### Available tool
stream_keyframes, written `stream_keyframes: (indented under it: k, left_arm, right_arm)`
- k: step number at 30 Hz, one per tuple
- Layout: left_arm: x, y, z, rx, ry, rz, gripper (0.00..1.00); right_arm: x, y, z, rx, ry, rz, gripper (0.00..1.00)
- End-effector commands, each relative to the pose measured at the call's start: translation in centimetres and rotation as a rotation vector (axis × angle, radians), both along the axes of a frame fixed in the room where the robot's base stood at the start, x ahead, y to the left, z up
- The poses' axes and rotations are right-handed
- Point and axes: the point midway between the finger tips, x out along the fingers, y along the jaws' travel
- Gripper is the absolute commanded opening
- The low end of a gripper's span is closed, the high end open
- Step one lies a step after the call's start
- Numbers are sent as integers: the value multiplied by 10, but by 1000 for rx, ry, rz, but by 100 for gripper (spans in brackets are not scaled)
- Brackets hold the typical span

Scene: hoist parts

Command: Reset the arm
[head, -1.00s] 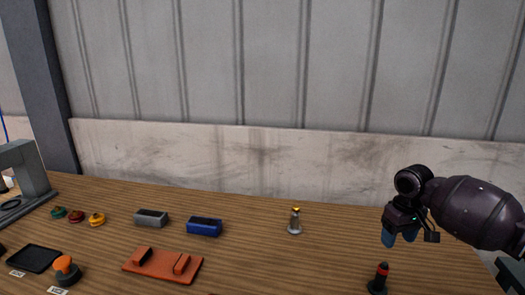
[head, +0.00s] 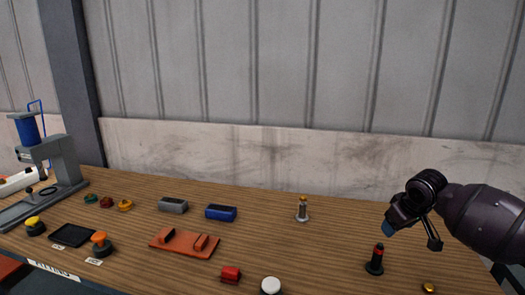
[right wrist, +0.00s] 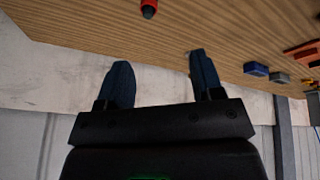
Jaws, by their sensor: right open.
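My right arm enters the head view from the right, with its dark gripper (head: 390,229) held above the right end of the wooden table. The right wrist view shows its two blue fingers (right wrist: 160,75) apart with nothing between them. A black post with a red top (head: 375,260) stands on the table below and left of this gripper, apart from it. The post's red end also shows in the right wrist view (right wrist: 149,8). My left gripper is not in view.
On the table (head: 330,262) are a silver post (head: 302,210), blue block (head: 221,213), grey block (head: 173,205), orange plate (head: 184,243), red block (head: 231,275) and white-topped button (head: 270,286). A grey press (head: 62,165) stands left. A wall (head: 250,155) closes the back.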

Motion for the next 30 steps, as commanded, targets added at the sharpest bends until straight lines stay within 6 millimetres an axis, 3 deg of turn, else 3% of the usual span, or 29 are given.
stream_keyframes:
  k: [5,11,15,19,24,30]
  left_arm:
    - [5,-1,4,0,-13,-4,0]
    - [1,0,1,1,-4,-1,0]
    - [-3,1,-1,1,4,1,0]
    - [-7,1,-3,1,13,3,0]
    - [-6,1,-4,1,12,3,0]
    - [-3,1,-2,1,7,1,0]
  right_arm:
    - [22,44,13,9,-266,137,61]
    - [14,96,-5,56,-533,268,61]
    - [-8,122,-26,99,-678,311,61]
    - [-35,136,-45,134,-781,315,61]
    - [-76,141,-72,162,-875,278,61]
    - [-130,132,-106,170,-920,189,61]
